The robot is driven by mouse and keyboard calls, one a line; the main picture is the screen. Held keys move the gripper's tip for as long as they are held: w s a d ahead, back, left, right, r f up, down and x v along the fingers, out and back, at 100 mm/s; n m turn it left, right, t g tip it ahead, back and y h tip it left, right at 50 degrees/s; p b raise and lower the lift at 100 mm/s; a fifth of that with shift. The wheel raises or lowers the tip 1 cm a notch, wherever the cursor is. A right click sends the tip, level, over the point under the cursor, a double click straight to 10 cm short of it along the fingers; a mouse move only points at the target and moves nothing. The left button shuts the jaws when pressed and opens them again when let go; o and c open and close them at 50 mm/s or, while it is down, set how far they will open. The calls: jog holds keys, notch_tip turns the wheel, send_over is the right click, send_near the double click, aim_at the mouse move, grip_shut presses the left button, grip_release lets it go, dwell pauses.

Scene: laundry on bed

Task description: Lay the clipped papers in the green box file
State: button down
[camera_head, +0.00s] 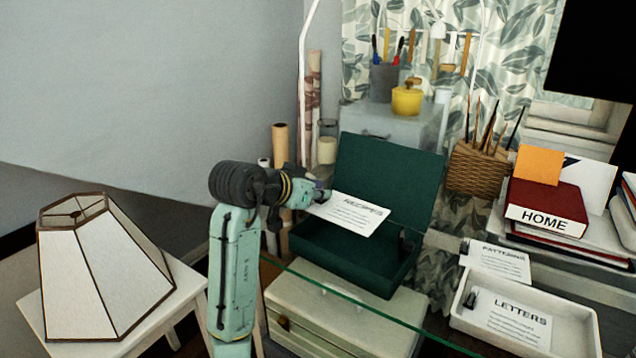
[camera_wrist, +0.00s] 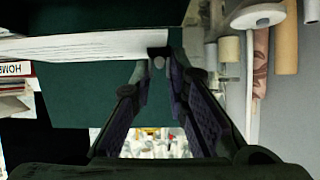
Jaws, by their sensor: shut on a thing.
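The clipped papers (camera_head: 355,213), a white sheet headed RECIPES, are held out over the green box file (camera_head: 345,262). The box file stands with its lid up and open at the back. My gripper (camera_head: 322,195) is shut on the left end of the papers, above the box's left part. In the wrist view my gripper (camera_wrist: 159,62) closes on the dark clip at the end of the papers (camera_wrist: 85,46), with the green of the box file (camera_wrist: 75,95) behind. The papers look tilted slightly and above the box rim; exact height is hard to tell.
A lampshade (camera_head: 95,270) stands left.

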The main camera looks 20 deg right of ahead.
jog(key=shift+f+b, duration=2.35)
jog(key=shift+f, duration=1.35)
jog(key=c, duration=1.5)
grip_release()
jog(key=v, duration=1.2)
jog(key=shift+s+d, duration=0.1)
jog(key=shift+d, duration=0.05)
